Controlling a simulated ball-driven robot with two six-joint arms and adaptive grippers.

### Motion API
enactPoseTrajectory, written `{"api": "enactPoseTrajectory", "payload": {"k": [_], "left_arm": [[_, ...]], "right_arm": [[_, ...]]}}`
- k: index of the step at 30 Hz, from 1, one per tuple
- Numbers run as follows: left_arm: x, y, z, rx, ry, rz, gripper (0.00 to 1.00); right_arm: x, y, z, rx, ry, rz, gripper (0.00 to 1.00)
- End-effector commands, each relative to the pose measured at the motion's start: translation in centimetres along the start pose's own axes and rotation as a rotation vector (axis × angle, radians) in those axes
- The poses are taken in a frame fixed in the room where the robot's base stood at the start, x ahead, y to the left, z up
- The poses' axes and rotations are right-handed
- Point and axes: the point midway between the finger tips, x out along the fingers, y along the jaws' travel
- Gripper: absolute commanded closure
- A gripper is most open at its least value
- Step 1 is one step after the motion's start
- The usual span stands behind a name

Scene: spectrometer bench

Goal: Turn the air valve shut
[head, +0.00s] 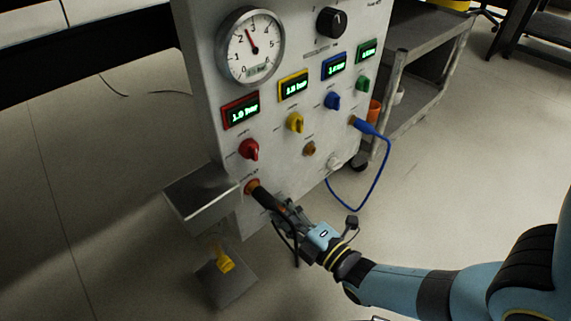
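A grey panel (285,130) carries coloured rotary knobs: red (249,149), yellow (295,122), blue (332,100) and green (362,83). Each sits below a lit display of its own colour. Labels are too small to read, so I cannot tell which knob is the air valve. My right gripper (282,207) is at the panel's lower left, below the red knob. It looks closed around a black plug (263,196), whose front end meets an orange-brown socket (252,186). A black cable hangs beneath. My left gripper is not in view.
A dial gauge (250,46) and black selector (331,22) sit higher on the panel. A blue plug (362,126) trails a blue cable at right. An open metal tray (205,196) juts out lower left, above a yellow item (225,263). A cart (425,75) stands behind.

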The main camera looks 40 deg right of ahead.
Motion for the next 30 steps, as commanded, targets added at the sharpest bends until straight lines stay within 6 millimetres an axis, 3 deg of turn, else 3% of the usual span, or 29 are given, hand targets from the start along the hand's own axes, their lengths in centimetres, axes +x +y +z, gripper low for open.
{"api": "enactPoseTrajectory", "payload": {"k": [19, 20, 21, 25, 30], "left_arm": [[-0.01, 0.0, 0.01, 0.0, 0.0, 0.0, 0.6], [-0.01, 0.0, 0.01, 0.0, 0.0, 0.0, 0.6], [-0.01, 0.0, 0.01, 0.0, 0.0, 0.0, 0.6], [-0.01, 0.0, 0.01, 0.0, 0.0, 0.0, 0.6], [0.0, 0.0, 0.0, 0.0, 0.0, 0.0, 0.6]], "right_arm": [[-0.16, -0.18, -0.12, -0.05, 0.001, -0.004, 0.99], [-0.16, -0.18, -0.12, -0.05, 0.001, -0.004, 0.64], [-0.16, -0.18, -0.12, -0.05, 0.001, -0.004, 0.59], [-0.11, -0.13, -0.08, -0.05, 0.001, -0.003, 0.44], [-0.06, -0.09, -0.05, -0.05, 0.0, -0.002, 0.44]]}}
